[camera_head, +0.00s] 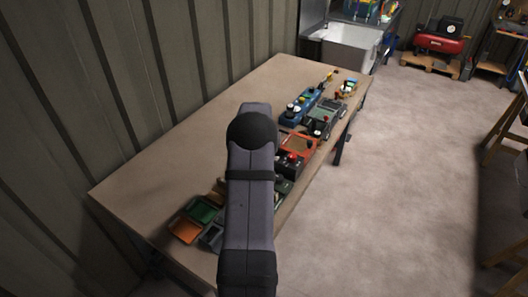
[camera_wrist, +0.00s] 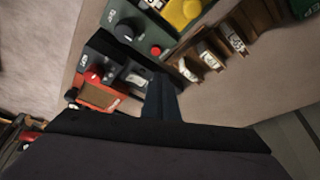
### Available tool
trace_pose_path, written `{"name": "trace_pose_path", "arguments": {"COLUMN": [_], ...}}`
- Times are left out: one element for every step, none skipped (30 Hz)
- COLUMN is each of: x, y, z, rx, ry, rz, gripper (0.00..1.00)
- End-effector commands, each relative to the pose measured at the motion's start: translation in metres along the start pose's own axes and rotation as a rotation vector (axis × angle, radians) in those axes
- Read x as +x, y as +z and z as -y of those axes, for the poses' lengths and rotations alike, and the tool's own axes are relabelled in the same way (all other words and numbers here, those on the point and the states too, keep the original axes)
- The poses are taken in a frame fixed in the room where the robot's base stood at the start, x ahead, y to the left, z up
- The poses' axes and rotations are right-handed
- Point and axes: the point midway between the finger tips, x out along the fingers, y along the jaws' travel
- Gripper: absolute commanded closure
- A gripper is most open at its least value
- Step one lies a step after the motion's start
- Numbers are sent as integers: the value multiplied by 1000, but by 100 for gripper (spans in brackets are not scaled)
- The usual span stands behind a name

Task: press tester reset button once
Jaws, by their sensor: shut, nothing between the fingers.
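My gripper (camera_wrist: 163,88) is shut and empty in the wrist view, its dark fingers together over the row of devices. In the head view my arm hides it. I cannot tell which device is the tester, nor whether the fingertips touch anything.
The devices stand on a long brown table (camera_head: 165,150) beside a ribbed wall. A blue box (camera_head: 298,107) and a grey-green box (camera_head: 324,117) stand farther along. Green (camera_head: 202,209) and orange (camera_head: 185,231) trays lie at the near end. The table's left side is clear.

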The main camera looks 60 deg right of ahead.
Motion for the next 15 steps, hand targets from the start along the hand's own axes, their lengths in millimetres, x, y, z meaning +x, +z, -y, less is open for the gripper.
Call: {"name": "trace_pose_path", "arguments": {"x": [1,2,3,3,3,4,4,4,4,4,4,4,4,5,5], "y": [-3,-4,-5,-5,-5,-5,-5,-5,-5,-5,-5,-5,-5,-4,-4], "z": [-7,-10,-12,-14,-14,-14,-14,-14,-14,-14,-14,-14,-14,-13,-13], "rx": [11,14,18,20,21,21,21,21,20,20,20,20,20,20,19], "ry": [4,6,8,8,9,9,9,9,9,9,9,8,8,8,8], "rz": [-4,-6,-8,-9,-10,-10,-10,-10,-10,-10,-10,-9,-9,-9,-9], "gripper": [100,100,100,100,100,100,100,100,100,100,100,100,100,100,100]}}
